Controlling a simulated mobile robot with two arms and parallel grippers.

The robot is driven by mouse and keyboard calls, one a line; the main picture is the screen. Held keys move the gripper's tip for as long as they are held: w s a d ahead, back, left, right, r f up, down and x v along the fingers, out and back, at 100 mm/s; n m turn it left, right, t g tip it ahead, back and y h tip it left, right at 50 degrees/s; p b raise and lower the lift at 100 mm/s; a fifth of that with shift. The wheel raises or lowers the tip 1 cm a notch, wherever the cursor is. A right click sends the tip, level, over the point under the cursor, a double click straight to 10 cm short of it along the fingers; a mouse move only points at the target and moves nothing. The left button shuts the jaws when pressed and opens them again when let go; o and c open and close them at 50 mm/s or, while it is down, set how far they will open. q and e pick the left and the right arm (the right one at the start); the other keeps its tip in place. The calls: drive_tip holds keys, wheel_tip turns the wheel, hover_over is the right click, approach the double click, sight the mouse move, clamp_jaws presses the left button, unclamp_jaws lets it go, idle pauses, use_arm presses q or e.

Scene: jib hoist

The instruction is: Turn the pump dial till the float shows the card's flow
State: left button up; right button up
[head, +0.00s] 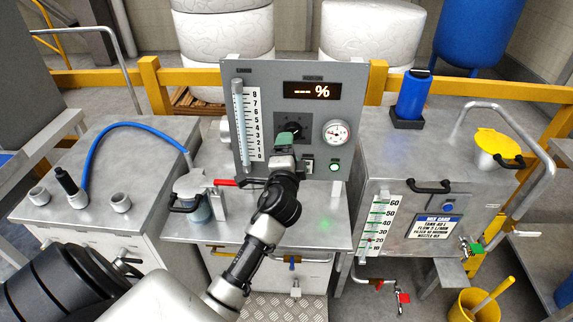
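The pump dial (291,127) is a dark knob on the grey upright panel (350,75), partly hidden by my gripper. My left gripper (285,140) is at the dial's lower front; I cannot tell whether its fingers grip it. The float tube (239,120) stands at the panel's left beside a 0 to 8 scale (254,125); the float's height is not clear. The card (434,228) hangs on the right-hand tank's front, and its flow line appears to read 5 L/MIN. The display (312,90) shows dashes and a percent sign. My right gripper is not in view.
A round gauge (336,132) and a lit green button (335,168) sit right of the dial. A red-handled valve (225,182) and a lidded jar (196,200) stand at the bench's left. A blue bottle (412,95) and yellow cap (497,142) top the tank.

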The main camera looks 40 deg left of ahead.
use_arm(q)
drive_tip(key=v, duration=0.5)
drive_tip(key=shift+b, duration=0.4)
